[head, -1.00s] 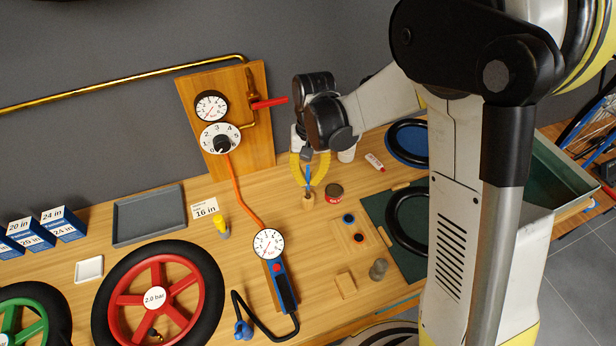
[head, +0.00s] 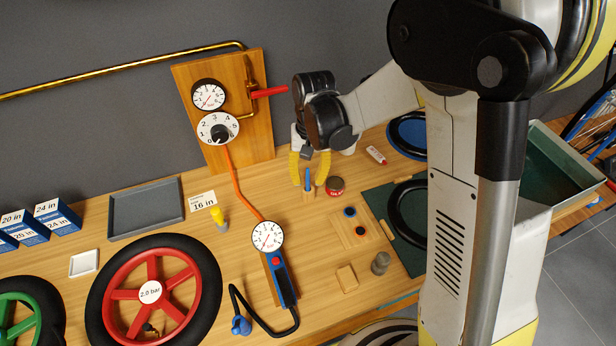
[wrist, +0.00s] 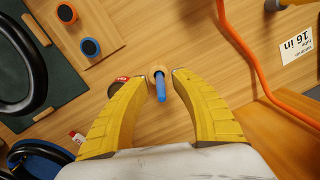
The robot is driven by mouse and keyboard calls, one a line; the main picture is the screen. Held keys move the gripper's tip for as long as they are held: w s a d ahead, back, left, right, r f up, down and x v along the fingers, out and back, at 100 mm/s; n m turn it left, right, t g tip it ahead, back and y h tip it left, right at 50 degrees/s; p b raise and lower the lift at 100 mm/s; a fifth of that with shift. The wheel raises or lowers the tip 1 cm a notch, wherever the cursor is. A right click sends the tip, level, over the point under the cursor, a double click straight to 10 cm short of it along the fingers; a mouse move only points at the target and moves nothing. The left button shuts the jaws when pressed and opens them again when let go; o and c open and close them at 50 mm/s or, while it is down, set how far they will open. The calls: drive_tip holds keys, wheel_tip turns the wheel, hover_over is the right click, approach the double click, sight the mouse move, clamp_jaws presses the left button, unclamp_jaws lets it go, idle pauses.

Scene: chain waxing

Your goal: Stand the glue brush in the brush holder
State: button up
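The glue brush (head: 308,178) has a blue handle and stands upright in the brush holder (head: 308,194), a small round wooden block on the bench. In the wrist view the blue brush handle (wrist: 161,88) rises from the wooden holder (wrist: 155,72) between my fingers. My gripper (head: 309,182) is above and around the brush, its yellow fingers spread apart on either side. In the wrist view my gripper (wrist: 148,77) is open, with clear gaps between both fingers and the handle. The brush's bristle end is hidden in the holder.
A red-lidded tin (head: 335,186) stands just right of the holder. A wooden board with two round pieces (head: 352,228) and a green mat (head: 405,250) with a black tyre lie further right. An orange hose (head: 241,190) runs to the left.

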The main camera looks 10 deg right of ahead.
drive_tip(key=shift+r, duration=0.1)
wheel_tip(320, 180, up, 12)
drive_tip(key=shift+w+d, duration=0.35)
drive_tip(key=shift+w, duration=0.1)
idle(0.7)
